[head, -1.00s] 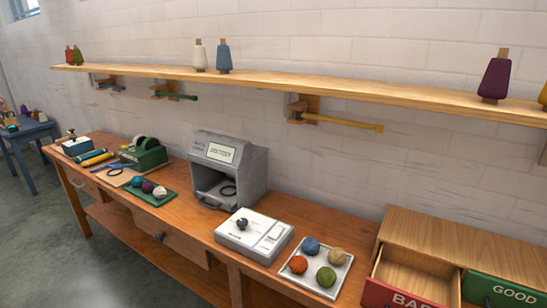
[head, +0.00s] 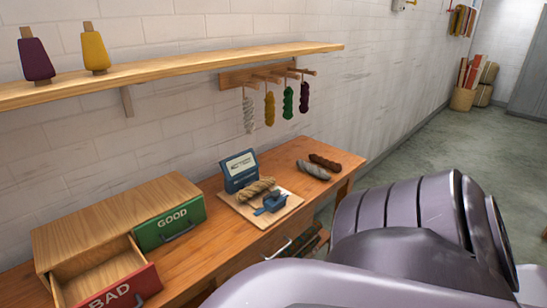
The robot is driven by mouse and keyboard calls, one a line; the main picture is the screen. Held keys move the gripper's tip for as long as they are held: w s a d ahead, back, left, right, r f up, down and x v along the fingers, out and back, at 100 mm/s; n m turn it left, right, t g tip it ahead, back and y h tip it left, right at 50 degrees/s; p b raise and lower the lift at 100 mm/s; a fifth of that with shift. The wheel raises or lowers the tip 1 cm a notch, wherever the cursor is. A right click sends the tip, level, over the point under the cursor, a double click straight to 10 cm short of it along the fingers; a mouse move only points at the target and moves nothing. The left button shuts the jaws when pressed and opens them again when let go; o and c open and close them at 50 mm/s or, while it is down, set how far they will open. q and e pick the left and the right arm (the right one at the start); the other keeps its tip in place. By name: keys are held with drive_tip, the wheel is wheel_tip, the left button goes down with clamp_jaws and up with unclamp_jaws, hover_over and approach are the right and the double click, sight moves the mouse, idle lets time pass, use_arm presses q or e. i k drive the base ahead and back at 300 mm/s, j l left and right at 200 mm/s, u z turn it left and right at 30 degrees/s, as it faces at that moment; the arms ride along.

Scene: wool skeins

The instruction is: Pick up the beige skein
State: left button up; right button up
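The beige skein (head: 254,188) is a twisted bundle of wool. It lies on a light wooden board (head: 283,212) on the workbench, in front of a blue box-like device with a pale label panel (head: 240,171). A smaller dark blue device (head: 271,202) sits on the same board, close to the skein's front right. The skein looks free, with nothing gripping it. Neither of my grippers shows in the head view; only a large part of my arm fills the lower right.
A grey skein (head: 314,170) and a brown skein (head: 325,161) lie on the bench to the right. Several skeins hang from a peg rack (head: 266,76) above. Left are a green GOOD drawer (head: 169,222) and an open red BAD drawer (head: 122,289). The shelf (head: 170,69) overhangs the bench.

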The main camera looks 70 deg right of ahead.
sight(242, 197)
drive_tip(key=z, duration=2)
drive_tip(key=l+u, duration=0.1)
drive_tip(key=u, duration=0.25)
drive_tip(key=i+l+u, duration=0.1)
drive_tip(key=u, duration=0.25)
drive_tip(key=l+u, duration=0.2)
drive_tip(key=u, duration=0.15)
drive_tip(key=l+u, duration=0.5)
drive_tip(key=l, duration=0.35)
drive_tip(key=l+u, duration=0.15)
drive_tip(key=l, duration=0.75)
drive_tip(key=k, duration=0.05)
